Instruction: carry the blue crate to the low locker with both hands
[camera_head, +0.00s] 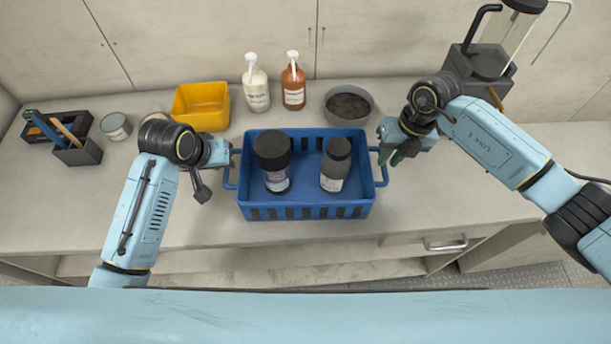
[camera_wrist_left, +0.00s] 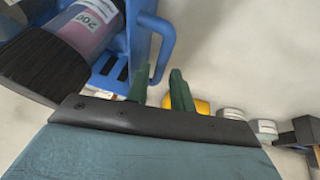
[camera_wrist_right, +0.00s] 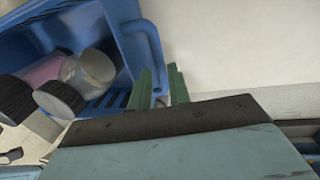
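The blue crate (camera_head: 305,212) stands on the pale counter with a loop handle at each end. It holds two dark-capped bottles, a larger one (camera_head: 273,160) and a smaller one (camera_head: 336,165). My left gripper (camera_head: 234,158) is at the left handle (camera_wrist_left: 168,42); its green fingers (camera_wrist_left: 160,90) are apart, with the handle's end between or just beyond them. My right gripper (camera_head: 386,154) is at the right handle (camera_wrist_right: 150,42), its fingers (camera_wrist_right: 160,88) also apart around or just short of the bar. I cannot tell which part is the low locker.
A yellow bin (camera_head: 202,106), a white bottle (camera_head: 256,88), an orange bottle (camera_head: 293,85) and a grey bowl (camera_head: 348,105) stand behind the crate. A black organizer (camera_head: 78,152) is at left. Below the counter's front are a drawer handle (camera_head: 445,244) and a pale lower ledge (camera_head: 240,264).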

